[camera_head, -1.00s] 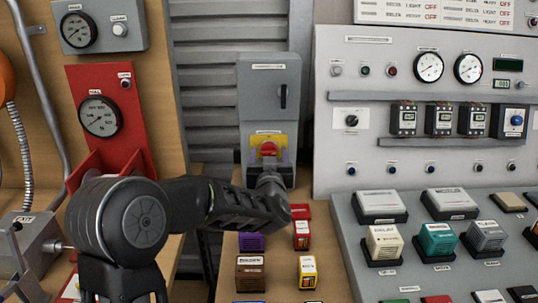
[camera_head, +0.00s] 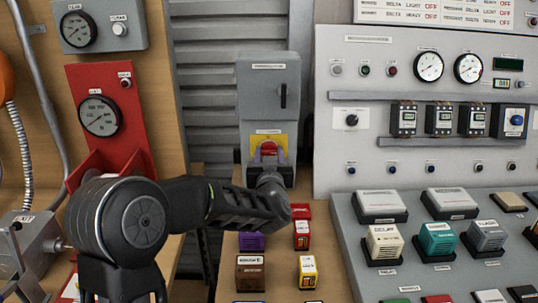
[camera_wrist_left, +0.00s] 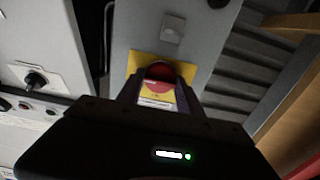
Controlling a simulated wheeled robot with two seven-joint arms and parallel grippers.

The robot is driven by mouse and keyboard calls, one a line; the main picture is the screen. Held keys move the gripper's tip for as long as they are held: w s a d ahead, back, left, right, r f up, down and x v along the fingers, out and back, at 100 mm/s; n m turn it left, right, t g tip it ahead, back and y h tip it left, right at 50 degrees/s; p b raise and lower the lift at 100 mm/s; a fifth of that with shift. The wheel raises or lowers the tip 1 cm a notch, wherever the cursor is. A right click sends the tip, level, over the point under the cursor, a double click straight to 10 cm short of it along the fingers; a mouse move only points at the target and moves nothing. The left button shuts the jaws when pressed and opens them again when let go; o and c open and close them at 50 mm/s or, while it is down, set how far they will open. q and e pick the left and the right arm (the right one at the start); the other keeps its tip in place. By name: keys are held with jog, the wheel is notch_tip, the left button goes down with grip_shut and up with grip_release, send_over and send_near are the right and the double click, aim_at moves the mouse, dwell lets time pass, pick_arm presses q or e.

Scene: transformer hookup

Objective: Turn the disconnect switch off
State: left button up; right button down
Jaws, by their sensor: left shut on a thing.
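The disconnect switch is a tall grey box (camera_head: 252,94) on the back wall. It has a black handle (camera_head: 283,96) in its upper part and a red knob (camera_head: 268,148) on a yellow plate below. In the left wrist view the red knob (camera_wrist_left: 160,72) sits in front of the yellow plate (camera_wrist_left: 187,70). My left gripper (camera_head: 270,158) reaches up to the knob from below. My right gripper is not in view.
A shelf with several small coloured blocks (camera_head: 250,273) lies below my left wrist. A grey control panel (camera_head: 335,119) with gauges stands to the right. A red gauge panel (camera_head: 98,83) is on the left. A grey shuttered wall (camera_head: 205,75) is behind.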

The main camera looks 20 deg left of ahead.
pick_arm(q)
jog(key=n+b, duration=0.5)
jog(key=shift+f+b, duration=0.2)
jog(key=shift+b, duration=0.1)
jog(key=n+b, duration=0.4)
jog(key=n, duration=0.1)
jog(key=shift+n+b, duration=0.4)
jog(key=n+b, duration=0.2)
jog(key=shift+n, duration=0.3)
jog(key=shift+n+b, duration=1.05)
jog(key=shift+n, duration=0.15)
jog(key=shift+r+n+b, duration=0.1)
jog(key=shift+n+b, duration=0.55)
jog(key=shift+n, duration=0.45)
jog(key=o, duration=1.4)
jog(key=shift+c, duration=0.2)
